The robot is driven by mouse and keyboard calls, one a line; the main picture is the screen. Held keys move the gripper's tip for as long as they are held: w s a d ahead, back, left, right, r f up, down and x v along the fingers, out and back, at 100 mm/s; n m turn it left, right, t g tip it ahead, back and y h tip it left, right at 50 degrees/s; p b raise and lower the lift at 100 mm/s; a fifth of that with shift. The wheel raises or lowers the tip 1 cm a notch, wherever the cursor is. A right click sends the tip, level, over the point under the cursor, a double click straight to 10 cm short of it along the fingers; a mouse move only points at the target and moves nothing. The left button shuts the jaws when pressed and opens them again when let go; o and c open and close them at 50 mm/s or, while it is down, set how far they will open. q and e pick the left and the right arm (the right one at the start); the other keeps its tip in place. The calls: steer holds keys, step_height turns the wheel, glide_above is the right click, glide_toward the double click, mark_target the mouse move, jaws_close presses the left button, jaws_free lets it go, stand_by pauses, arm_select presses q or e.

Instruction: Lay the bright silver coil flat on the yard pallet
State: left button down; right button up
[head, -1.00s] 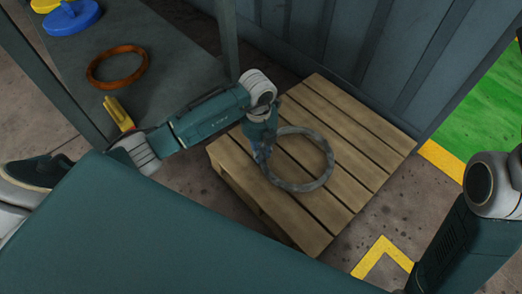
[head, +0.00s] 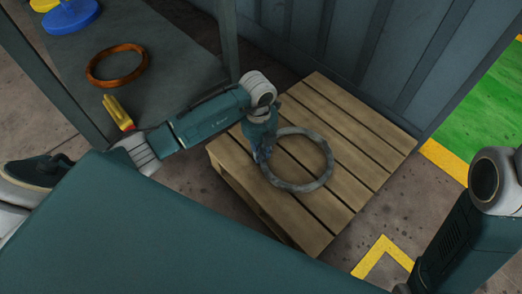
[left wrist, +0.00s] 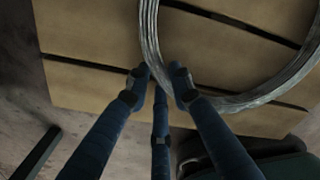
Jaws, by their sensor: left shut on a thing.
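The silver coil (head: 328,165) is a grey ring over the top of the wooden yard pallet (head: 350,120). It looks level and lies flat on or very close to the slats; I cannot tell which. My left gripper (head: 262,153) reaches down at the coil's left side. In the left wrist view the coil (left wrist: 149,30) runs between the fingertips of the left gripper (left wrist: 160,78), which are shut on its rim, with the pallet slats (left wrist: 90,30) behind. My right gripper is out of view; only part of that arm shows at the lower right.
A grey shelf (head: 180,60) at the upper left bears a copper-coloured coil (head: 118,65), a blue disc-like thing (head: 72,16) and a small yellow object (head: 118,112). A ribbed wall (head: 385,50) stands behind the pallet. Yellow floor markings (head: 385,250) lie in front.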

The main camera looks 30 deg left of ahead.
arm_select(q)
steer(key=shift+w+f, duration=0.1)
steer(key=shift+f, duration=0.35)
steer(key=c, duration=1.5)
jaws_free()
steer(key=shift+o, duration=0.3)
steer(key=shift+f, duration=0.2)
step_height(320, 180, up, 12)
steer(key=shift+a+r, duration=0.15)
